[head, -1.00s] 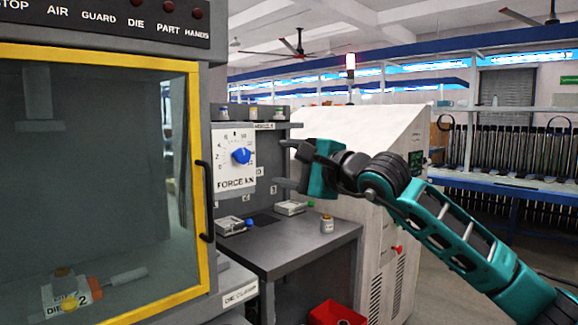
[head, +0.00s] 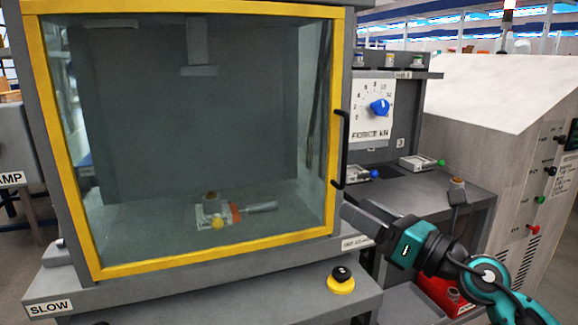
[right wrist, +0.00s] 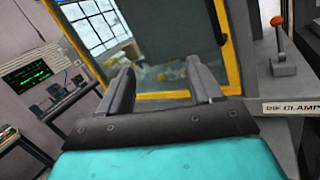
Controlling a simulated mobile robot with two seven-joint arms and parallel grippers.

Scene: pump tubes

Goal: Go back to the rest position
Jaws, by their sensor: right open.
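My right gripper (head: 358,214) is in front of the lower right corner of the press's yellow-framed guard (head: 190,258). In the right wrist view, my right gripper (right wrist: 160,80) has its two fingers apart with nothing between them, and it faces the glass of the guard. The guard is shut, with its black handle (head: 342,150) on the right edge. Behind the glass, a small die (head: 212,214) with a yellow knob and a grey rod sits on the press bed. My left gripper is in neither current view.
The force dial (head: 379,107) with its blue knob is right of the guard. A grey bench (head: 435,188) holds small fixtures. A red bin (head: 437,299) is below, and a pale cabinet (head: 500,130) stands at right. An orange-topped lever (right wrist: 278,40) is right of the gripper.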

